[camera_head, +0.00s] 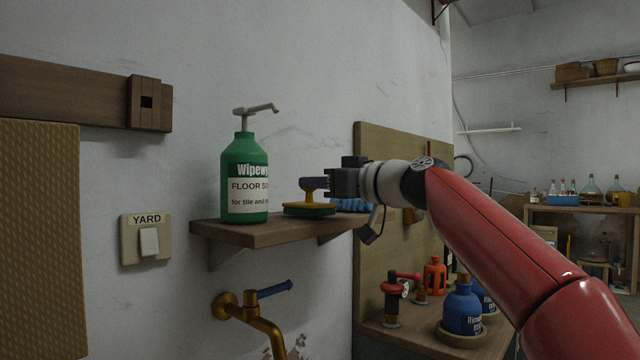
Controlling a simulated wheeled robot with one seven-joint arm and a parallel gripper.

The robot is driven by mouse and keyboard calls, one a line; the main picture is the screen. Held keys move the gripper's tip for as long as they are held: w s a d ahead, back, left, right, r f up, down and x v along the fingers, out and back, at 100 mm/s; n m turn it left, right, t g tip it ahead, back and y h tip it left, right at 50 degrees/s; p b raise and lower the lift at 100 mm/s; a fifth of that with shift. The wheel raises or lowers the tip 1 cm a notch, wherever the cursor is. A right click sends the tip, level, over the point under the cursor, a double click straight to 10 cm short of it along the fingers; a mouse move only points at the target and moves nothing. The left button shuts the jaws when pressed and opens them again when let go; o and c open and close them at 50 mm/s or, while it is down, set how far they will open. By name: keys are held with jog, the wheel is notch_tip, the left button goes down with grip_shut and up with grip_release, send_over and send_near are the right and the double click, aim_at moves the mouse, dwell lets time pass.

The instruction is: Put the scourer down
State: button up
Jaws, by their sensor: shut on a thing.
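The scourer (309,209) has a yellow body, a green pad underneath and a dark purple grip on a yellow stem. It is level over the wooden wall shelf (262,233), to the right of a green floor soap bottle. I cannot tell for sure whether the pad touches the shelf top. My gripper (329,183) comes in from the right, above the shelf, and is shut on the scourer's grip. The fingers partly hide the right end of the grip.
The green pump bottle (245,180) stands close left of the scourer. A blue item (352,205) lies behind my gripper at the shelf's right. A brass tap (250,311) with a blue lever is below. Blue bottles (461,309) stand on a lower bench.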

jog(key=shift+f, duration=0.3)
jog(key=o, duration=1.1)
jog(key=shift+o, duration=0.2)
